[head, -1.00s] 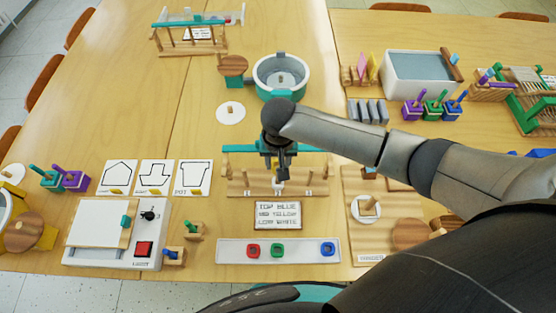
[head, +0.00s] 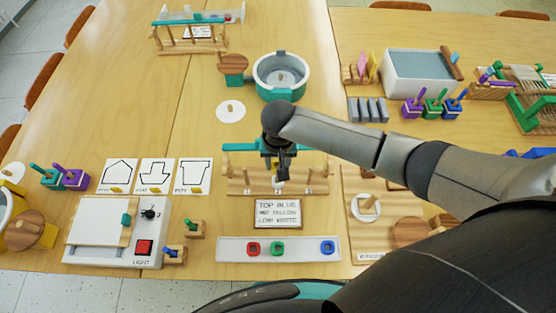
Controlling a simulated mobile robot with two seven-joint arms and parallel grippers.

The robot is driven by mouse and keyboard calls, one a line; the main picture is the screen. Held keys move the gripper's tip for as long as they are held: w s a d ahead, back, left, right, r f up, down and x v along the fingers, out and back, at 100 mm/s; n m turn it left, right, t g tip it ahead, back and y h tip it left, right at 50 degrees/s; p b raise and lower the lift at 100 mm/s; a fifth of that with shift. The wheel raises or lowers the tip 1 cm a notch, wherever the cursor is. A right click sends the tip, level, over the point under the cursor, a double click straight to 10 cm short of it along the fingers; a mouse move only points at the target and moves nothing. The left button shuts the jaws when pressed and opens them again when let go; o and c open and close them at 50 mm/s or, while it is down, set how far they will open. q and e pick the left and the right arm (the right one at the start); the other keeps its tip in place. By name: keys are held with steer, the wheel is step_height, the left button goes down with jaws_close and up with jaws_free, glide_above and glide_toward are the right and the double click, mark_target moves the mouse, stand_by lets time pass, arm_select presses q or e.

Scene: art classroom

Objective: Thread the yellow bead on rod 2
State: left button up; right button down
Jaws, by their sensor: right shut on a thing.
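A wooden rack (head: 240,184) with upright rods stands at the middle of the table, with a teal bar across its back. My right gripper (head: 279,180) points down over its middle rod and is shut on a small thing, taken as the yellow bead. A small white piece shows just below the fingertips, low at the middle rod. My left gripper is not in view.
A white tray (head: 300,256) in front holds a red bead (head: 253,249), a green bead (head: 277,249) and a blue bead (head: 327,247). A lettered card (head: 278,213) lies between tray and rack. A teal-and-white pot (head: 280,92) stands behind. A light box (head: 117,250) stands left.

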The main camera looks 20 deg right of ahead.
steer(key=shift+f+p, duration=0.1)
steer(key=shift+p, duration=0.35)
stand_by(0.7)
steer(key=shift+f, duration=0.5)
stand_by(0.6)
stand_by(0.3)
steer(key=shift+c, duration=1.8)
jaws_free()
step_height(320, 180, up, 15)
steer(key=s+p, duration=0.1)
steer(key=p, duration=0.2)
steer(key=shift+s+a, duration=0.15)
steer(key=shift+s, duration=0.15)
